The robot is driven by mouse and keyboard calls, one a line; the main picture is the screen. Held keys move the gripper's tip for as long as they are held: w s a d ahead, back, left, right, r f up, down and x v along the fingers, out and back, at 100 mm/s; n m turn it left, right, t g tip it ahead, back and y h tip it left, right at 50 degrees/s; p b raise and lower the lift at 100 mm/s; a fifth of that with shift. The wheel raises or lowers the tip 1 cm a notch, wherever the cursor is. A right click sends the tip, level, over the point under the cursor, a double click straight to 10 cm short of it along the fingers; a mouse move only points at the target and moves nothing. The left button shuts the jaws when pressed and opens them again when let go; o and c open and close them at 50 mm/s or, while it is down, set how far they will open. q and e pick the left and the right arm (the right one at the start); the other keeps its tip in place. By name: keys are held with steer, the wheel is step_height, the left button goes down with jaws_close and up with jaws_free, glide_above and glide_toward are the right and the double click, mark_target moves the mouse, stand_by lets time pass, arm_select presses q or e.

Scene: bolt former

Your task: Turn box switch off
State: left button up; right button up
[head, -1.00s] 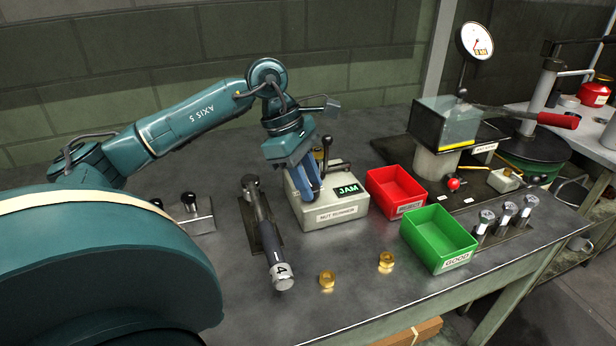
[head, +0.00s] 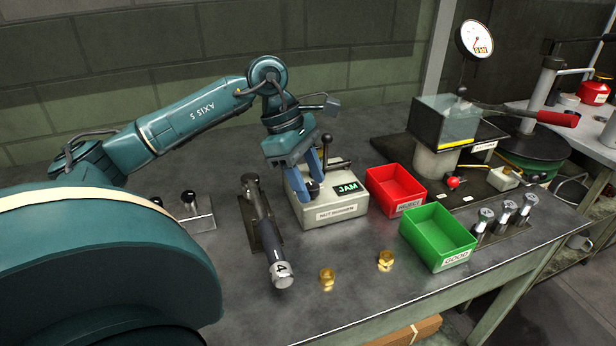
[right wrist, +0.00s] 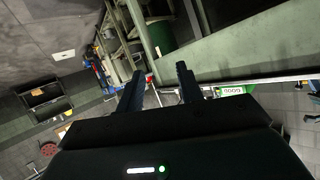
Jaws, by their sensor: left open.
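The grey box (head: 335,211) stands mid-table, with a small front label and a display reading JAM (head: 348,188) in green. My right gripper (right wrist: 158,80) shows in the right wrist view, open and empty, away from the box.
A red bin (head: 396,190) and a green GOOD bin (head: 438,238) stand right of the box. A dark cylindrical tool (head: 264,232) marked 4 lies to its left. A press with a gauge (head: 475,40) stands at the back right.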

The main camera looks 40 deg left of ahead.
arm_select(q)
steer(key=shift+r, duration=0.1)
steer(key=p+v, duration=0.1)
steer(key=v, duration=1.2)
steer(key=shift+p, duration=0.4)
